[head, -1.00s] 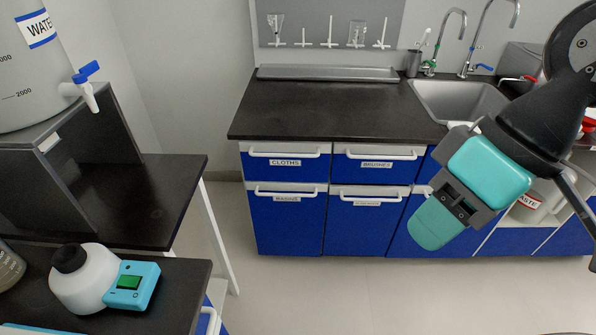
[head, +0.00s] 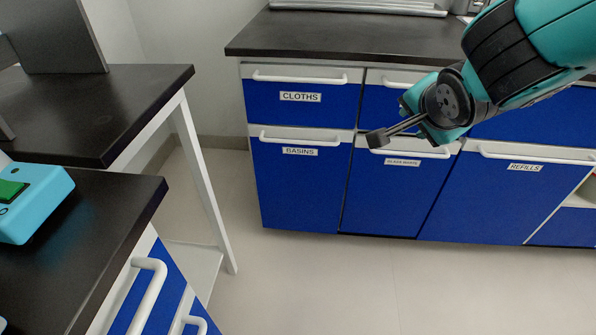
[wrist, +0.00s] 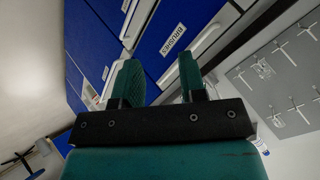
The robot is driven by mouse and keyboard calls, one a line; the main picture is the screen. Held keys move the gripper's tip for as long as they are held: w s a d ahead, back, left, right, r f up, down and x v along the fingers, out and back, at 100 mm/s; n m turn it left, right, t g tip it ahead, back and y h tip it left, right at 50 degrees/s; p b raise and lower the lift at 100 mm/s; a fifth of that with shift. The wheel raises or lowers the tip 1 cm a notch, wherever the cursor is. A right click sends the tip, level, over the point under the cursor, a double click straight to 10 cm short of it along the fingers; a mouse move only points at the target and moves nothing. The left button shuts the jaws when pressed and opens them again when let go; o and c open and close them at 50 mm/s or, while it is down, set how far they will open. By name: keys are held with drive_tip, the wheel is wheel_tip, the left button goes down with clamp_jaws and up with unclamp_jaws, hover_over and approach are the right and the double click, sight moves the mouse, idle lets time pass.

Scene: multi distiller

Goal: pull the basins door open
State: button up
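The blue basins door (head: 300,190) is shut in the head view, low on the left of the counter unit, below the cloths drawer. Its white bar handle (head: 300,138) runs across its top edge, above the "BASINS" label (head: 300,152). My gripper (head: 378,137) shows to the right of that handle, over the neighbouring door, and is apart from the basins handle. The wrist view shows my gripper's two teal fingers (wrist: 160,78) spread, with nothing between them. The "BRUSHES" drawer label (wrist: 173,40) lies beyond them there.
A cloths drawer (head: 300,97) with its own handle sits above. The refills door (head: 500,185) is further right. A dark-topped table (head: 90,110) and a nearer bench (head: 85,230) stand at the left. The floor (head: 330,275) before the unit is clear.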

drive_tip(key=w+a+f+m+t+b, duration=0.1)
drive_tip(key=w+f+m+t+b, duration=0.25)
drive_tip(key=f+b, duration=0.45)
drive_tip(key=t+y+b, duration=0.6)
drive_tip(key=y+b, duration=0.2)
drive_tip(key=b, duration=1.1)
approach(298, 142)
drive_tip(key=shift+n+g, duration=0.25)
drive_tip(key=shift+n, duration=0.1)
drive_tip(key=shift+p+x, duration=5.2)
drive_tip(key=shift+p, duration=6.55)
drive_tip(key=shift+w+d, duration=0.1)
drive_tip(key=shift+d, duration=0.1)
clamp_jaws()
